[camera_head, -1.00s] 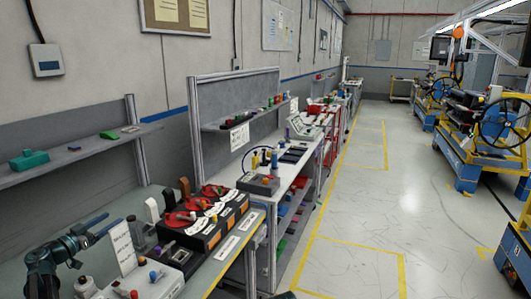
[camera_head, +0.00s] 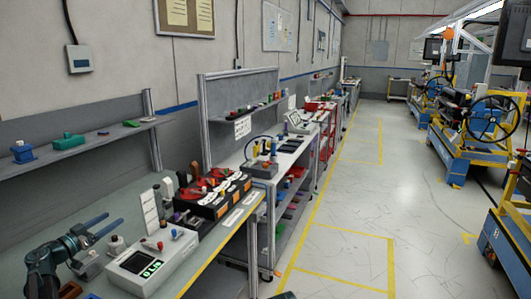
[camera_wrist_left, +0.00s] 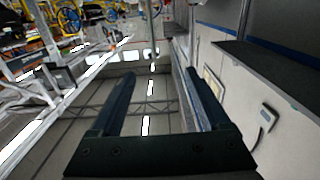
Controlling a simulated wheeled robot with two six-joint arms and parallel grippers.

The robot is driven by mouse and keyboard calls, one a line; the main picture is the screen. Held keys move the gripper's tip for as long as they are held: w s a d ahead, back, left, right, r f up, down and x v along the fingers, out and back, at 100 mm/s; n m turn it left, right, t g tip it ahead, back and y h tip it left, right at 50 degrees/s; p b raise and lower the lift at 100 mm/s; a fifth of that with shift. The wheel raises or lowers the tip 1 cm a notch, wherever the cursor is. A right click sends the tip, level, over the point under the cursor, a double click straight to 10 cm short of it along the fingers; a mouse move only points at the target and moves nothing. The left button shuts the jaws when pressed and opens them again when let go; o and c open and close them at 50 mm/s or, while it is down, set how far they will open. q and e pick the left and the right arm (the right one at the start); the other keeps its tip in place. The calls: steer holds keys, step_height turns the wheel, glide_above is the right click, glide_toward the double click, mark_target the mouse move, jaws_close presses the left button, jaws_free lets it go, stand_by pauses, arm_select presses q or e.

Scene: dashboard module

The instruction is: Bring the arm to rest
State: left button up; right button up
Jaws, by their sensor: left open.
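My left arm comes in at the lower left of the head view. Its gripper (camera_head: 108,227) is above the near grey workbench (camera_head: 82,206), its two fingers spread apart with nothing between them. In the left wrist view the same gripper (camera_wrist_left: 163,92) shows two dark parallel fingers wide apart and empty, with the ceiling lights and the wall beyond. My right gripper is not in view.
A white box with a lit display (camera_head: 150,262) stands on the bench close to my left gripper. Behind it is a black module with red parts (camera_head: 212,205). A shelf (camera_head: 90,143) runs above the bench. The floor (camera_head: 340,215) at the right is clear.

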arm_select(q)
steer(key=w+d+r+n+t+y, duration=0.1)
steer(key=w+d+n+y, duration=0.15)
steer(key=d+y, duration=0.25)
steer(key=w+d+r+n+t+y, duration=0.1)
steer(key=w+d+n+y, duration=0.1)
steer(key=d+n+y, duration=0.3)
steer(key=s+d+f+g+y, duration=0.3)
steer(key=s+d+f+g, duration=0.1)
steer(key=d+f, duration=0.4)
steer(key=s+d+f+m+g+h, duration=0.1)
steer(key=s+d+f+g+h, duration=0.1)
steer(key=s+d+f+g, duration=0.5)
steer(key=s+d+f+m+g+h, duration=0.1)
steer(key=s+d+f+m+g, duration=0.1)
steer(key=s+d+f, duration=0.65)
steer(key=s+d+m+g+h, duration=0.1)
steer(key=s+d+m+g, duration=0.1)
steer(key=s+d, duration=0.4)
steer(key=s+d+m+g+h, duration=0.1)
steer(key=s+d+g, duration=0.2)
steer(key=s+d, duration=0.3)
steer(key=s, duration=0.5)
steer(key=shift+d+f+m+g, duration=0.3)
steer(key=shift+f+m+g, duration=0.05)
steer(key=shift+g, duration=0.05)
